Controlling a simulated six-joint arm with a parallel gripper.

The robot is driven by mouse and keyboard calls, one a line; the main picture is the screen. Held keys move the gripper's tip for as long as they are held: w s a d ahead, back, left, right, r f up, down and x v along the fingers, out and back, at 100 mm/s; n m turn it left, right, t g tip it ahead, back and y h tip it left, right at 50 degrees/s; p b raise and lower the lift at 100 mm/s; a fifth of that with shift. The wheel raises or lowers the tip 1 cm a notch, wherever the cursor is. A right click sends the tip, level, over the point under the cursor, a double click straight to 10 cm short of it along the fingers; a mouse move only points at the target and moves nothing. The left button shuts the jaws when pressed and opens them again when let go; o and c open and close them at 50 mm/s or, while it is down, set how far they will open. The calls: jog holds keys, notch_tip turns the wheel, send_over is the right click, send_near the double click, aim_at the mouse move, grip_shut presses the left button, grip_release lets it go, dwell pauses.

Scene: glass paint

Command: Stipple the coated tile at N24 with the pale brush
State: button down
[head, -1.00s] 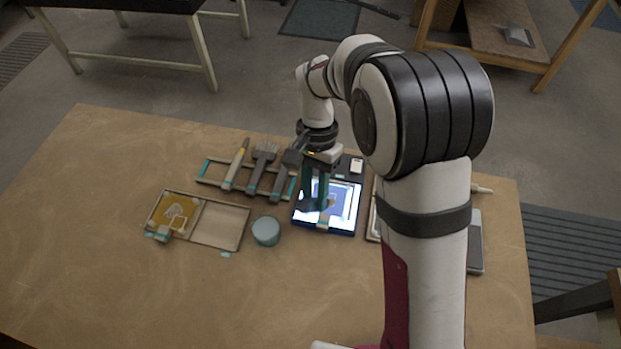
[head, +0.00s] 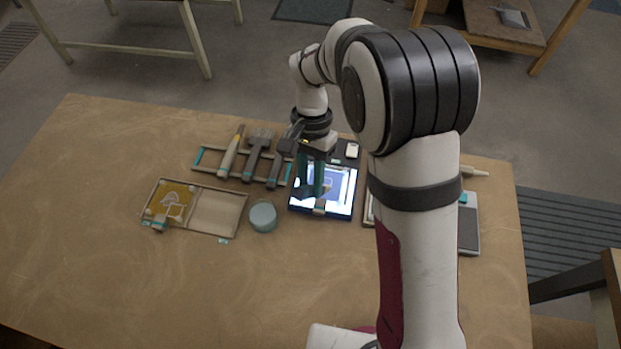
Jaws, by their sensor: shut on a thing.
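A lit panel (head: 346,207) with a dark blue rim lies on the table, with a blue tile (head: 345,181) bearing a pale outline on it. My gripper (head: 313,188) points down over the panel's left part, its dark teal fingers shut on a dark tool that I cannot clearly make out. The fingers hide part of the tile; I cannot tell whether the tool touches it. A pale brush-like tool with a yellow end (head: 230,152) lies across a rack (head: 207,149) to the left, beside two dark grey tools (head: 257,156) (head: 280,165). No N24 label is readable.
A shallow two-part tray (head: 218,213) with a yellow piece in its left part lies front left. A round grey-blue pot (head: 263,216) stands between tray and panel. A grey flat item (head: 469,228) lies right of my arm. The table's front left is clear.

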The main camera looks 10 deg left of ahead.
jog(key=shift+f, duration=0.3)
dwell(0.6)
jog(key=shift+r, duration=1.1)
jog(key=shift+w, duration=0.1)
jog(key=shift+w, duration=1.8)
jog(key=shift+f, duration=0.1)
jog(key=shift+f, duration=0.7)
jog(key=shift+f, duration=0.25)
